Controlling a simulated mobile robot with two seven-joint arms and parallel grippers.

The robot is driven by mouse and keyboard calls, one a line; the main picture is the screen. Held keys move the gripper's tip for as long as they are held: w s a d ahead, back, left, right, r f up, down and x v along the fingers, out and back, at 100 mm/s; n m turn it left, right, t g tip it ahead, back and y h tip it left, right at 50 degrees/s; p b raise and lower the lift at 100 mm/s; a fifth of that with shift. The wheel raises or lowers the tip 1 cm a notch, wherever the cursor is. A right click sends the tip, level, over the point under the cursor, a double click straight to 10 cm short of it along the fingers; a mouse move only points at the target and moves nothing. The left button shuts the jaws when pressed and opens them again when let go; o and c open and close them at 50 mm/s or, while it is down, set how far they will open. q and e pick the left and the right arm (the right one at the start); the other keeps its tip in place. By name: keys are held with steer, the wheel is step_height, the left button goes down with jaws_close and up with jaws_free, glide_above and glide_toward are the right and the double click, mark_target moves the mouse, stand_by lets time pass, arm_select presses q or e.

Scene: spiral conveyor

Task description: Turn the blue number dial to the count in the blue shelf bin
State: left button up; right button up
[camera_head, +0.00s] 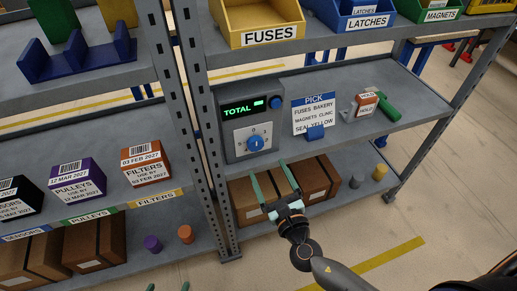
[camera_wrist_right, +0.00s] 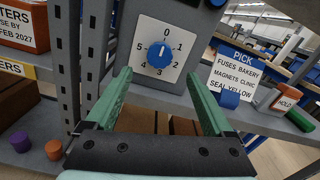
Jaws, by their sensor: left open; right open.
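The blue number dial (camera_head: 256,143) is on a white plate on the grey box on the middle shelf. In the right wrist view the dial (camera_wrist_right: 160,55) is ringed by numbers from 0 to 5, and its white mark appears to point up near 0. The blue shelf bin (camera_head: 345,22), labelled LATCHES, is on the top shelf; a labelled box shows inside, but its full contents are cut off. My right gripper (camera_head: 271,172) is open and empty, below and in front of the dial. My left gripper (camera_head: 168,287) shows only its fingertips at the bottom edge, apart.
The box has a TOTAL display (camera_head: 245,106) and a blue button (camera_head: 276,102). A PICK sign (camera_head: 314,115) and a red HOLD block (camera_head: 366,104) stand to its right. A yellow FUSES bin (camera_head: 258,22) is above. A shelf post (camera_head: 197,110) is left of the box.

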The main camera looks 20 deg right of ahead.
mark_target(256, 146)
steer(key=w, duration=0.7)
steer(key=shift+w+a, duration=0.15)
steer(key=shift+w, duration=0.65)
arm_select(q)
steer(key=shift+s+a+f, duration=0.2)
steer(key=shift+s+a, duration=0.05)
steer(key=shift+a, duration=0.05)
arm_select(e)
steer(key=shift+c, duration=1.4)
steer(key=c, duration=1.1)
arm_select(q)
steer(key=shift+d, duration=0.1)
steer(key=shift+f, duration=0.1)
